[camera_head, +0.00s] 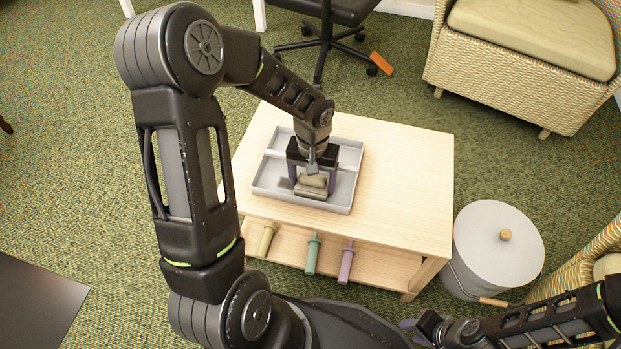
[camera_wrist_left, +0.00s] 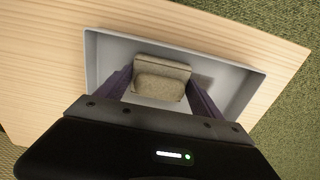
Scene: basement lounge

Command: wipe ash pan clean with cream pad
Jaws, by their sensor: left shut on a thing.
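The grey ash pan (camera_head: 345,196) lies on the light wooden table, and it also shows in the left wrist view (camera_wrist_left: 103,60). My left gripper (camera_head: 312,184) reaches down into the pan. It is shut on the cream pad (camera_head: 312,190), whose block-like top shows between the fingers in the left wrist view (camera_wrist_left: 160,80). The pad is over the pan's floor; whether it touches the floor is hard to tell. The grip hides part of the floor. My right gripper (camera_head: 420,326) is low at the bottom right, away from the table, and its jaw opening is unclear.
The table (camera_head: 410,180) has clear top around the pan. Yellow, green (camera_head: 313,254) and purple (camera_head: 346,262) handled things stick out below its front. A lidded grey bin (camera_head: 498,245) stands at right. An office chair, a wicker seat (camera_head: 520,60) and an orange block (camera_head: 381,63) are behind.

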